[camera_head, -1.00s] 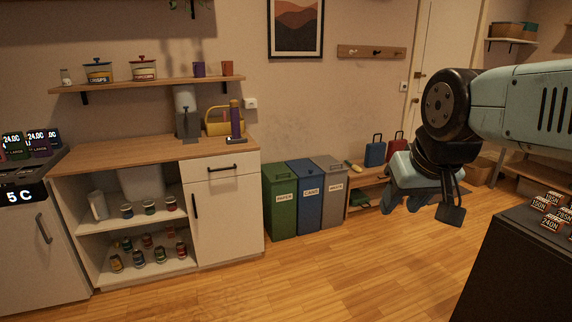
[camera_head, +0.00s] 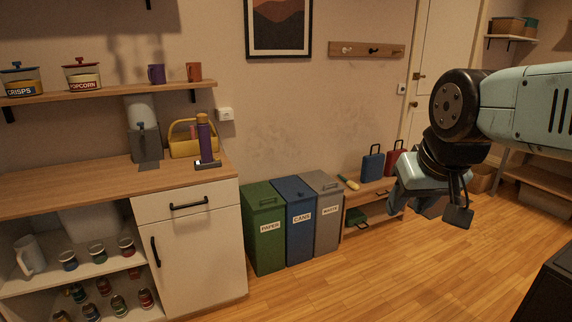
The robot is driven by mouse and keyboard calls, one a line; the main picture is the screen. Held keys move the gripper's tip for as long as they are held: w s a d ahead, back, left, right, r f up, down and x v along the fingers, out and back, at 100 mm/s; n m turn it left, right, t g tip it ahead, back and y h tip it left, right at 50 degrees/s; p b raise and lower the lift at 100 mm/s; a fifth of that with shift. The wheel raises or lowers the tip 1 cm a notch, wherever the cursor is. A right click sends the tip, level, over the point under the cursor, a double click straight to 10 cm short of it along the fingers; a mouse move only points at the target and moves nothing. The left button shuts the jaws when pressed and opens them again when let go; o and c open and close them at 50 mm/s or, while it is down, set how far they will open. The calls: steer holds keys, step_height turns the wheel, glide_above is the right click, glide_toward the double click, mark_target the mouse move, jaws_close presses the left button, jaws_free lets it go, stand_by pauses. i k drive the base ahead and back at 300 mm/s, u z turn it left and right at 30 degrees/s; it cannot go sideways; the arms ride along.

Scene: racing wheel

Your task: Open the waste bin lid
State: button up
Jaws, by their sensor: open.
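The grey waste bin (camera_head: 326,226) stands on the floor against the wall, at the right end of a row of three. Its label reads WASTE and its lid (camera_head: 323,183) is shut, with a dark handle on top. The blue cans bin (camera_head: 299,232) and the green paper bin (camera_head: 265,240) stand to its left, lids also shut. My gripper (camera_head: 440,212) is open, in the air to the right of the bins and apart from them. No object shows between its fingers.
A white counter cabinet (camera_head: 192,255) stands left of the bins. A low wooden bench (camera_head: 371,197) with a blue case (camera_head: 372,167) and a red case (camera_head: 393,160) stands right of them. The wooden floor (camera_head: 360,280) in front is clear. A dark unit (camera_head: 550,300) is at lower right.

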mark_target(320, 181)
steer(key=u, duration=0.05)
steer(key=i, duration=3)
